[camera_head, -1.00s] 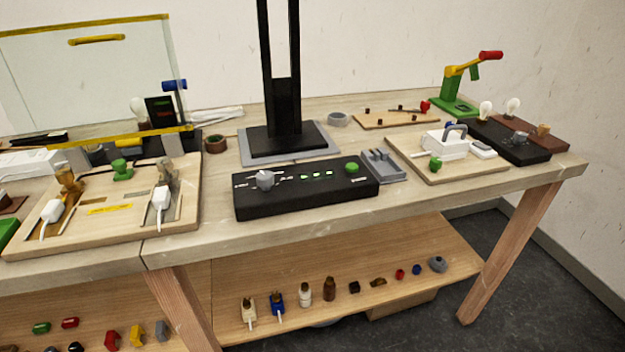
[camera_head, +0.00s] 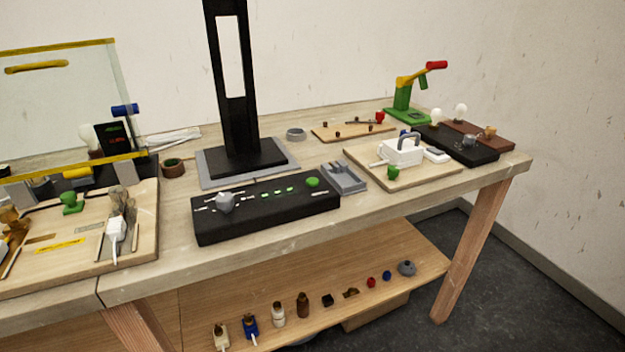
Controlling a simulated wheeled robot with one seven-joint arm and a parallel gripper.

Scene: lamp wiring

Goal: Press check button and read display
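A small black display (camera_head: 113,137) with red and green marks stands at the left behind a clear panel; its text is too small to read. A black control box (camera_head: 265,210) lies in the middle of the bench. It has a grey knob (camera_head: 225,202), several small green lit marks and a round green button (camera_head: 312,182) at its right end. Its lettering is unreadable, so I cannot tell if this is the check button. A green knob (camera_head: 72,202) sits on the left wooden board, and another (camera_head: 393,172) on the right board. My gripper is not in view.
A tall black stand (camera_head: 233,90) rises behind the control box. A clear yellow-edged panel (camera_head: 55,105) stands at the left. A grey tray (camera_head: 343,178) lies beside the box. The lower shelf (camera_head: 300,265) holds several small parts. The bench's front edge is mostly clear.

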